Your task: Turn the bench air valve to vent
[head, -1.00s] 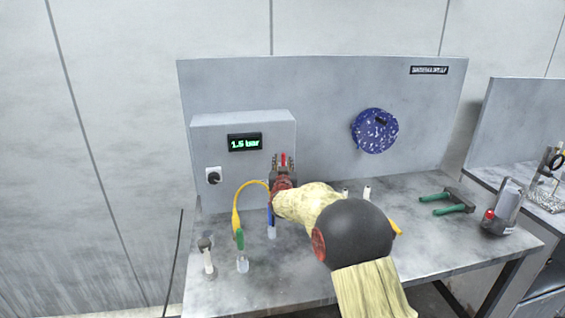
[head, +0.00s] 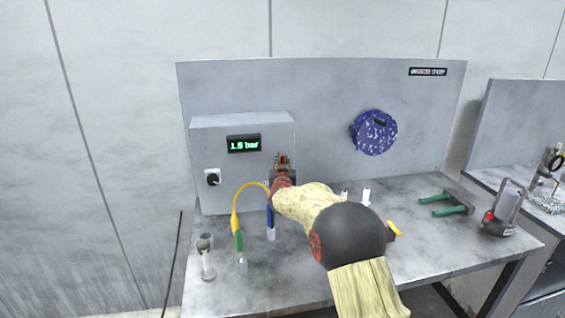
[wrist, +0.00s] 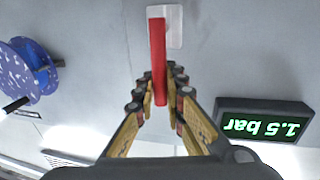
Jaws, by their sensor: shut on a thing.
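The air valve's red lever (wrist: 158,60) sticks out from a white plate (wrist: 175,25) in the wrist view. My gripper (wrist: 157,88) has its two fingers on either side of the lever and is shut on it. In the head view my gripper (head: 282,162) is at the right side of the grey control box (head: 215,135), and its fingers mostly hide the lever. The box display (head: 244,144) reads 1.5 bar; it appears upside down in the wrist view (wrist: 262,122). Any markings for the valve positions are not visible.
A black knob (head: 213,178) is on the box front. Yellow (head: 236,215) and blue hoses stand on the bench below. A blue speckled disc (head: 374,133) hangs on the back panel. Green-handled pliers (head: 445,205) lie right. My arm covers the bench middle.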

